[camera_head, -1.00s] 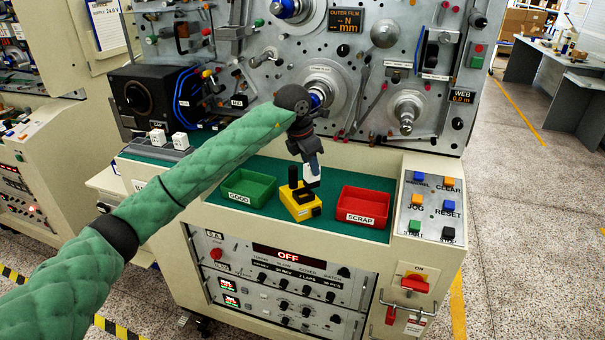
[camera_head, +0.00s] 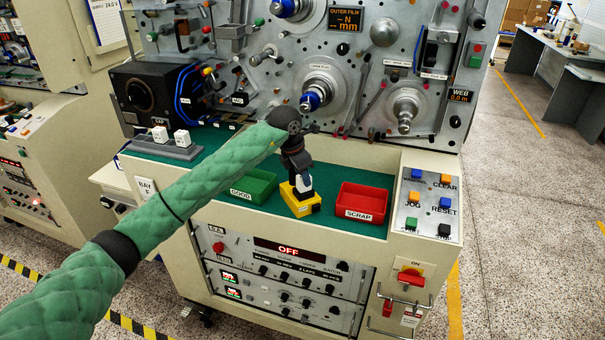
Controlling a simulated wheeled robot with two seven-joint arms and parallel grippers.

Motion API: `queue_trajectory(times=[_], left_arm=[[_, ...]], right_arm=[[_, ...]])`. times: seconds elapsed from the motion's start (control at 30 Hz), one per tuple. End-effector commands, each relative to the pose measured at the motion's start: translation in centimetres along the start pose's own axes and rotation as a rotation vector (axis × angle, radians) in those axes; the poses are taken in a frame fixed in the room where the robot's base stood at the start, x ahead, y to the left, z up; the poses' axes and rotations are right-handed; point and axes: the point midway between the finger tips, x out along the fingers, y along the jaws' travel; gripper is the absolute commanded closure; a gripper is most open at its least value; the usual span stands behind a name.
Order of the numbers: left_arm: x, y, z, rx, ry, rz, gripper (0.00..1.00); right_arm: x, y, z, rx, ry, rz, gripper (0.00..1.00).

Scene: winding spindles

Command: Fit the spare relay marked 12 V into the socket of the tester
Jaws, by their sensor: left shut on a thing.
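My left gripper (camera_head: 304,180) reaches in over the green bench top and points down at the yellow tester (camera_head: 301,206). It is shut on a white relay (camera_head: 307,184), which shows as a small pale patch at the fingers, low over the tester's top. The gripper hides the socket and most of the tester's top, so I cannot tell whether the relay touches the socket or is seated in it. The marking on the relay is not readable. My right gripper is not in view.
Two more white relays (camera_head: 160,134) (camera_head: 182,139) stand on a grey rack (camera_head: 164,150) at the left. The green GOOD bin (camera_head: 250,187) is left of the tester, partly behind my arm. The red SCRAP bin (camera_head: 361,202) is close on its right. The machine panel rises behind.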

Motion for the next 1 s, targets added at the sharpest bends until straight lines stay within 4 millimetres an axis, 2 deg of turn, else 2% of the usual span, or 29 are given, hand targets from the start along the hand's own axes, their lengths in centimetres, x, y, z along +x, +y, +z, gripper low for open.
queue_trajectory(times=[0.37, 0.4, 0.5, 1.0], left_arm=[[0.23, 0.01, -0.07, 0.0, 0.0, 0.001, 0.94], [0.2, 0.01, -0.07, 0.0, 0.0, 0.0, 0.68], [0.19, 0.01, -0.06, 0.0, 0.0, 0.0, 0.5], [-0.16, 0.02, 0.02, 0.0, 0.0, 0.0, 0.5]], right_arm=[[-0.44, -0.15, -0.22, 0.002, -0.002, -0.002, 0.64], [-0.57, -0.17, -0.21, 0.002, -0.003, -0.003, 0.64], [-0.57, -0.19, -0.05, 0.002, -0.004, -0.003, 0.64], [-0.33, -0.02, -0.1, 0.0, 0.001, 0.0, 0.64]])
